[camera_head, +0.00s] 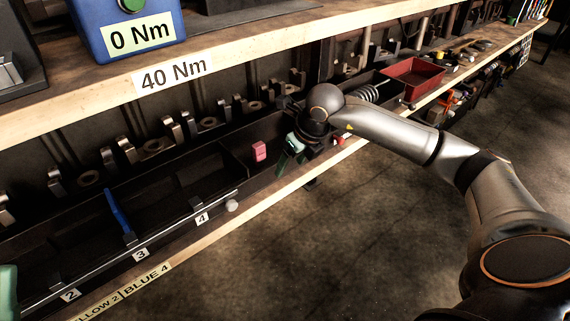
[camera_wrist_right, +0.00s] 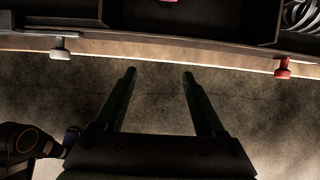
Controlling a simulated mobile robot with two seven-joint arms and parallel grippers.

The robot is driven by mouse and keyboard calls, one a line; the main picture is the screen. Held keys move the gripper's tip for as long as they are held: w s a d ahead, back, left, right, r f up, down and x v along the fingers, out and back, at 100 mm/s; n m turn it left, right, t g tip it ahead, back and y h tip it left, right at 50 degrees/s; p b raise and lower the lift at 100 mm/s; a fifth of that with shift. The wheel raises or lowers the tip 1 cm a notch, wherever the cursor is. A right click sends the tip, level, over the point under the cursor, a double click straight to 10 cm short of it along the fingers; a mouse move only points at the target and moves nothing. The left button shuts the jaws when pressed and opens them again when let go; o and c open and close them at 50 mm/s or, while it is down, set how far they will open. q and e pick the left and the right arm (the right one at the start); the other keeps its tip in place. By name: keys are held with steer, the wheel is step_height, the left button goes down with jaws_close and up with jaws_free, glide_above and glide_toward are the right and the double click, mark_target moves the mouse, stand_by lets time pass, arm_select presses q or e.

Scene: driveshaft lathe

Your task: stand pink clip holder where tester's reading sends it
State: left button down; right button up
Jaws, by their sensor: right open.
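The pink clip holder (camera_head: 259,151) stands in the dark rail bin of the lower shelf, right of the compartment labelled 4. A sliver of pink (camera_wrist_right: 168,1) shows at the top edge of the right wrist view. My right gripper (camera_head: 291,164) is just right of the holder, apart from it. In the right wrist view its two fingers (camera_wrist_right: 159,74) are spread with nothing between them, over the floor in front of the shelf edge. The blue tester (camera_head: 125,30) on the upper shelf bears a "0 Nm" label.
A "40 Nm" label (camera_head: 174,73) is on the upper shelf edge, which overhangs the bin. Compartments are numbered 2, 3 and 4; a blue piece (camera_head: 117,212) stands near 3. A white knob (camera_head: 232,206) and red tray (camera_head: 411,78) are nearby. A green shape (camera_head: 8,292) is at lower left.

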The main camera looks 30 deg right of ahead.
steer(key=s+a+f+n+g+y, duration=0.1)
steer(key=s+a+f+y, duration=0.15)
steer(key=a, duration=0.45)
steer(key=s+a+f+n+g+y, duration=0.1)
steer(key=s+a+y, duration=0.25)
steer(key=a, duration=0.45)
steer(key=s+a+r+g+y, duration=0.1)
steer(key=s+a+r+y, duration=0.15)
steer(key=s+a, duration=0.3)
steer(key=s+a+r+g+y, duration=0.2)
steer(key=s+a+y, duration=0.2)
steer(key=a, duration=0.3)
steer(key=s+a+r+m+t+y, duration=0.1)
steer(key=s+a+r+m+y, duration=0.15)
steer(key=r+y, duration=0.35)
steer(key=s+a+r+m+t+y, duration=0.15)
steer(key=s+r+y, duration=0.25)
steer(key=r, duration=0.4)
steer(key=w+d+r+m+t+h, duration=0.1)
steer(key=d+r+m+t+h, duration=0.2)
steer(key=m+t, duration=0.7)
steer(key=w+d+r+m+t+h, duration=0.2)
steer(key=d+m+t+h, duration=0.3)
steer(key=m, duration=0.8)
steer(key=d+r+t, duration=0.1)
steer(key=d+t, duration=0.1)
steer(key=t, duration=0.2)
steer(key=shift+r+t, duration=0.2)
steer(key=shift+t, duration=0.15)
